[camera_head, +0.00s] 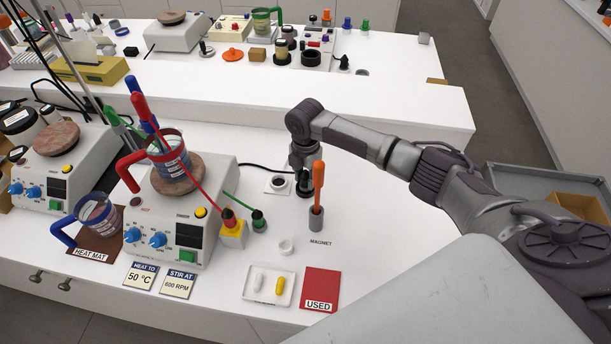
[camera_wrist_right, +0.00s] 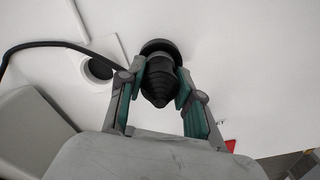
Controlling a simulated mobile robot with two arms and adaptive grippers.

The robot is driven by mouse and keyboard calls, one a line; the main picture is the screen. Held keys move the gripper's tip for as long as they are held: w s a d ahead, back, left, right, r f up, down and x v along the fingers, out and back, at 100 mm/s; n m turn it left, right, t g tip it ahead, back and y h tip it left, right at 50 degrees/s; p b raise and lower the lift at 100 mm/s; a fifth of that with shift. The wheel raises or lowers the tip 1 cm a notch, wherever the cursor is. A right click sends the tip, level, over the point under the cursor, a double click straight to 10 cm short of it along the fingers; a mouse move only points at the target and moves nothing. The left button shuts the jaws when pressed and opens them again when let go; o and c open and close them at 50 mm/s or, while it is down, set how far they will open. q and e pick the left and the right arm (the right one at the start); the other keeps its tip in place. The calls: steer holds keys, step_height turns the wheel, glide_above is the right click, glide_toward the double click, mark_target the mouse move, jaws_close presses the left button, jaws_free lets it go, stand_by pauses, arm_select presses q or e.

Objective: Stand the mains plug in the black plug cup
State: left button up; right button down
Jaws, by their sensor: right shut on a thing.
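My right gripper (camera_head: 303,172) points down over the white bench, just behind the orange-handled tool. It is shut on the mains plug (camera_wrist_right: 158,82), whose black, ribbed, tapering end shows between the fingers in the right wrist view. A wide black round part (camera_wrist_right: 161,47) lies beyond the ribbed end; I cannot tell whether it is the plug's face or the rim of the black plug cup. In the head view a black round shape (camera_head: 304,190) shows right under the fingers. The plug's pins are hidden. My left gripper is not in view.
A white plate with a dark round opening (camera_head: 278,183) is left of the gripper; it also shows in the wrist view (camera_wrist_right: 99,69). A grey holder (camera_head: 316,219) with an orange-handled tool (camera_head: 318,176) stands close in front. A black cable (camera_head: 258,167) runs left. Bench to the right is clear.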

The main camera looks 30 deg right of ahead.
mark_target(305, 173)
steer(key=shift+f, duration=0.5)
steer(key=c, duration=0.7)
jaws_free()
step_height(305, 173, up, 12)
steer(key=shift+r, duration=0.1)
steer(key=shift+a, duration=0.1)
